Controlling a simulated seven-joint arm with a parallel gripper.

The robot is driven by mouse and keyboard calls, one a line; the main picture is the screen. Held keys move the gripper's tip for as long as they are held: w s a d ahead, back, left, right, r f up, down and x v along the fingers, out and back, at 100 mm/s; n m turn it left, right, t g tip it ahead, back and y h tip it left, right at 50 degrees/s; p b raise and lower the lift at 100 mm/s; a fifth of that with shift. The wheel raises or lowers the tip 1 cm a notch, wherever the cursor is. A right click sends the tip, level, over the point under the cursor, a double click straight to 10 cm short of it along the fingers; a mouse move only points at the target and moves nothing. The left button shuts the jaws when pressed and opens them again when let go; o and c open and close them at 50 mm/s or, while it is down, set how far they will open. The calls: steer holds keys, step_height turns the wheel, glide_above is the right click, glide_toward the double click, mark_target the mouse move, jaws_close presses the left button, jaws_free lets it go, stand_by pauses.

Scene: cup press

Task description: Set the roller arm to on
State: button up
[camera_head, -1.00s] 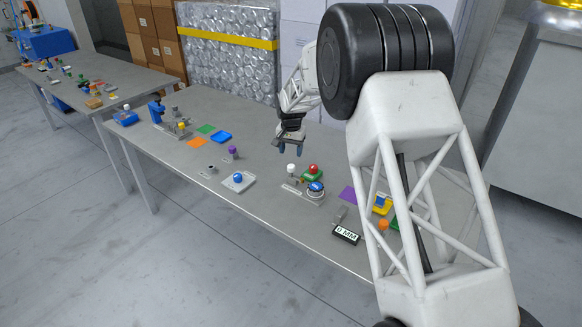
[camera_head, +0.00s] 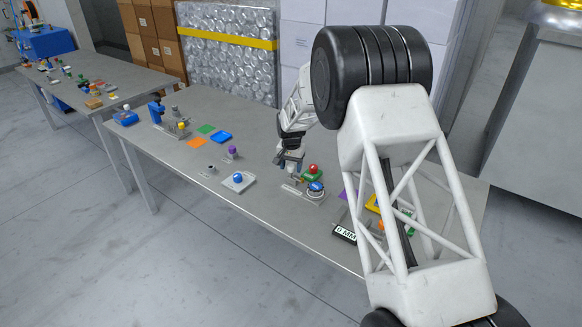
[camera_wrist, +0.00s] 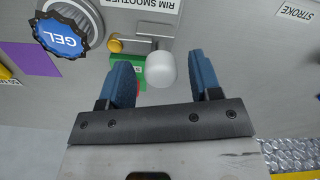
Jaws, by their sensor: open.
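The roller arm is a grey metal arm (camera_wrist: 153,40) with a white rounded end (camera_wrist: 160,70), beside a label reading "RIM SMOOTHER" (camera_wrist: 150,5) in the wrist view. My gripper (camera_wrist: 160,62) is open, with one blue finger on each side of the white end. There is a gap on both sides and nothing is held. In the head view my gripper (camera_head: 288,163) is low over the table and hides most of the roller arm. The wrist view does not make clear how high the fingers are.
A green box with a red button (camera_head: 313,171) is close to my gripper in the head view. A grey pad with a blue button (camera_head: 238,181) stands further left on the table.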

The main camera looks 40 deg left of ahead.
mark_target(297, 178)
steer(key=shift+f, duration=0.2)
steer(key=shift+c, duration=0.5)
jaws_close()
steer(key=shift+d, duration=1.45)
steer(key=shift+o, duration=0.5)
jaws_free()
step_height(297, 178, up, 8)
steer(key=shift+f, duration=0.1)
